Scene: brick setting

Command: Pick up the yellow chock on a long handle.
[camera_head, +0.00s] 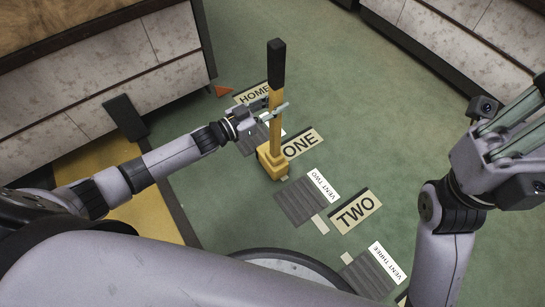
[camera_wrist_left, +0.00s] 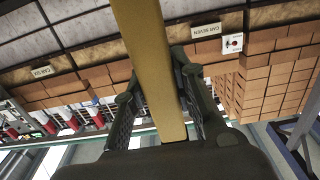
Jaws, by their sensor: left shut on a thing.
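The yellow chock (camera_head: 272,163) has a long upright yellow handle with a black grip (camera_head: 277,63) at its top. Its block is beside the ONE plate, and I cannot tell whether it touches the floor. My left gripper (camera_head: 272,113) is shut on the handle, about midway up. In the left wrist view the yellow handle (camera_wrist_left: 150,60) runs between the two dark fingers (camera_wrist_left: 160,105). My right gripper (camera_head: 520,125) is raised at the right edge, its fingers apart and nothing seen between them; its tips are partly cut off.
Plates marked HOME (camera_head: 252,94), ONE (camera_head: 302,143) and TWO (camera_head: 355,212) lie on the green floor. Grey vents (camera_head: 300,206) lie among them. A counter (camera_head: 120,65) stands at the upper left and another (camera_head: 470,50) at the upper right.

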